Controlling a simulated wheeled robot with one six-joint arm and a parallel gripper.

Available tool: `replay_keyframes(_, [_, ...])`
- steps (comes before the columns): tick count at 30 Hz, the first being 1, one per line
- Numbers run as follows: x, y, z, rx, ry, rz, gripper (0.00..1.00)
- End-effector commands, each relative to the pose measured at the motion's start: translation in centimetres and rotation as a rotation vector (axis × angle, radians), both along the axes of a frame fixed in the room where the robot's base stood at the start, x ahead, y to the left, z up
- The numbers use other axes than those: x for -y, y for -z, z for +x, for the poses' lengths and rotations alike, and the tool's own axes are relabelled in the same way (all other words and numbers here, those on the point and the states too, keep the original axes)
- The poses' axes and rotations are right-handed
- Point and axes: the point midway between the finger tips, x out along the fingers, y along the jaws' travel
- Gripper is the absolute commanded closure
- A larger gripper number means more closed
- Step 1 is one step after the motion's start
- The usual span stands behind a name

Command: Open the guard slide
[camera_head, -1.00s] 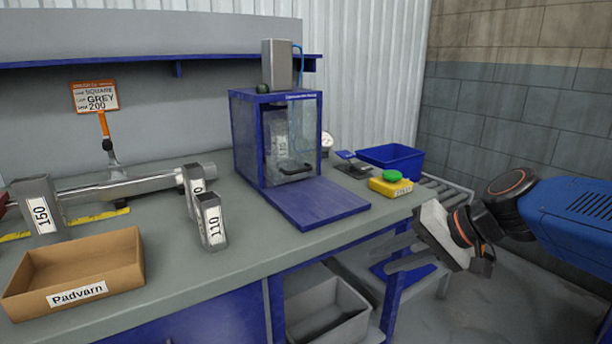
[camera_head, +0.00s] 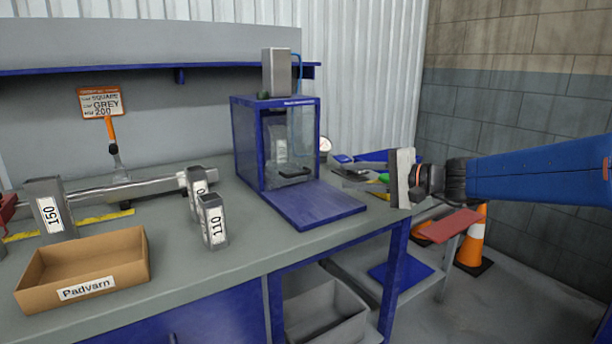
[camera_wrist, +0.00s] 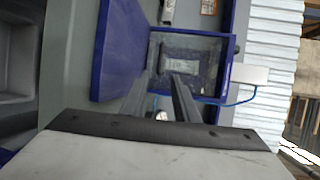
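The guard slide (camera_head: 290,140) is a clear panel in the front of a blue box-shaped press (camera_head: 246,145), with a black bar handle (camera_head: 294,173) low on it. The panel is down across the opening. In the wrist view the clear guard (camera_wrist: 205,75) lies ahead of the fingers, inside the blue frame. My gripper (camera_head: 354,184) is to the right of the press, pointing left towards it, apart from the handle. In the wrist view its two fingers (camera_wrist: 158,82) stand apart with nothing between them.
A blue plate (camera_head: 315,203) projects in front of the press. A yellow box with a green button (camera_head: 383,180) and a blue bin (camera_head: 375,157) are partly hidden behind my gripper. Marked blocks (camera_head: 213,220) and a cardboard box (camera_head: 85,270) stand left. A cone (camera_head: 474,240) stands on the floor.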

Motion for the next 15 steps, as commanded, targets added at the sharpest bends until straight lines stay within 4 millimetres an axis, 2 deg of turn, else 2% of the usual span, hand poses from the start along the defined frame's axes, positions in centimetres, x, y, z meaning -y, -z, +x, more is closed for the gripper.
replay_keyframes(15, [-7.1,1.6,4.5,-0.002,-0.004,-0.001,0.72])
